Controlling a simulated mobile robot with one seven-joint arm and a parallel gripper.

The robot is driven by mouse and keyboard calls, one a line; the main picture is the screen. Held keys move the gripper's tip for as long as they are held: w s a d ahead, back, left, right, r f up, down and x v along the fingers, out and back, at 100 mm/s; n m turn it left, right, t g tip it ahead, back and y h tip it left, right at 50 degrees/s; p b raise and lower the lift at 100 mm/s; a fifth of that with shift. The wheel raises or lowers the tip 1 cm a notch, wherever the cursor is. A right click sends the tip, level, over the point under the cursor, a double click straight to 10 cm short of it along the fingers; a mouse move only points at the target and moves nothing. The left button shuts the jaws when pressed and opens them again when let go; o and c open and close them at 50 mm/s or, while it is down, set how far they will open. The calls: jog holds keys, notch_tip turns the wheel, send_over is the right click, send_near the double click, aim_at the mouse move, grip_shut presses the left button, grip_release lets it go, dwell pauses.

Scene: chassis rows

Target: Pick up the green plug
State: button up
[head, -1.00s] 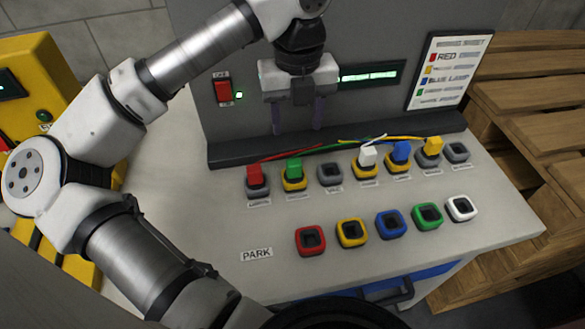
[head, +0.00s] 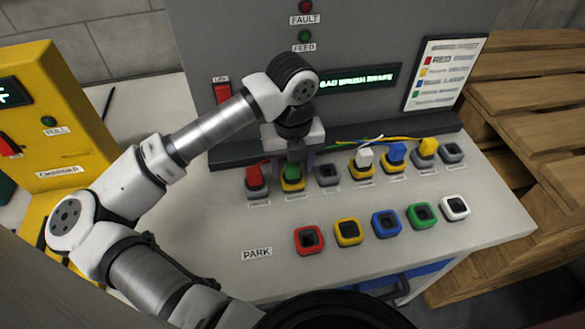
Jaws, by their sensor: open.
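The green plug (head: 292,171) sits upright in a yellow-rimmed socket (head: 293,186) in the back row, second from the left. My gripper (head: 294,166) points down over it, with its fingers on the left and right of the plug. The jaws are open. The gripper body hides the plug's upper part and its cable. I cannot tell whether the fingers touch the plug.
A red plug (head: 254,176) stands close on the left; an empty grey socket (head: 328,174) is on the right. White (head: 364,157), blue (head: 396,152) and yellow (head: 427,148) plugs stand further right. The front PARK row of sockets, including the red one (head: 309,240), is empty.

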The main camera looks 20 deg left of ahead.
jog(key=shift+c, duration=0.3)
jog(key=c, duration=1)
jog(key=shift+r, duration=0.15)
